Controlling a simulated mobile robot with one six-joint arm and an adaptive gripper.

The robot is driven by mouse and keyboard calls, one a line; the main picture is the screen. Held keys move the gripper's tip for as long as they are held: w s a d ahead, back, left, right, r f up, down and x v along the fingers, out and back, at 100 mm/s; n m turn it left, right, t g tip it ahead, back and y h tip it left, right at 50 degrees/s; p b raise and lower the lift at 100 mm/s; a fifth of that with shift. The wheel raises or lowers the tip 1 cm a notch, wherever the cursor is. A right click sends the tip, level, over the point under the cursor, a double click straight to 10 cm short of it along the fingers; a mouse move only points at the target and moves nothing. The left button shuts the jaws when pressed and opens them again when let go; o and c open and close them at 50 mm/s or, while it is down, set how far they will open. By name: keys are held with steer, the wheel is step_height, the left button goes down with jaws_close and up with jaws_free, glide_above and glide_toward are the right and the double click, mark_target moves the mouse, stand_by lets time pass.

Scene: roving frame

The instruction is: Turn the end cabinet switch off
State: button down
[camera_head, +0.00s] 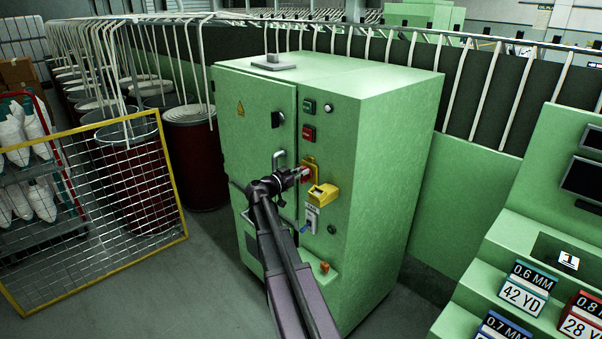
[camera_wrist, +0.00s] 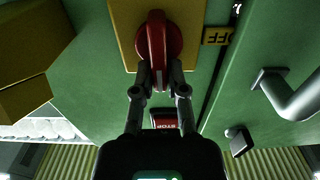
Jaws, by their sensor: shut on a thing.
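The green end cabinet (camera_head: 360,115) stands in the middle of the head view. Its switch is a red rotary handle (camera_wrist: 154,38) on a yellow plate (camera_wrist: 190,15), which also shows in the head view (camera_head: 314,163). In the wrist view the handle lies upright in the picture. My gripper (camera_wrist: 159,68) is shut on the lower end of the handle, a finger on each side. In the head view, my gripper (camera_head: 299,173) partly hides the switch.
A yellow box (camera_head: 323,195) sticks out just below the switch. Green (camera_head: 309,107) and red (camera_head: 309,133) buttons sit above it. Door handles (camera_head: 279,160) stand out to the left. A yellow-framed mesh panel (camera_head: 120,190) is at left; the floor between is clear.

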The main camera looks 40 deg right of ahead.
steer(key=shift+d+n, duration=0.1)
steer(key=shift+n, duration=0.2)
steer(key=shift+w+f+n+b, duration=0.3)
steer(key=shift+w+n, duration=0.05)
steer(key=shift+n, duration=2.55)
steer(key=shift+w+f+n+b, duration=0.25)
steer(key=shift+w+n+b, duration=0.1)
steer(key=shift+n, duration=2.55)
steer(key=shift+w+f+n+b, duration=0.3)
steer(key=shift+n, duration=2.6)
steer(key=c, duration=0.7)
jaws_free()
steer(key=shift+s, duration=0.1)
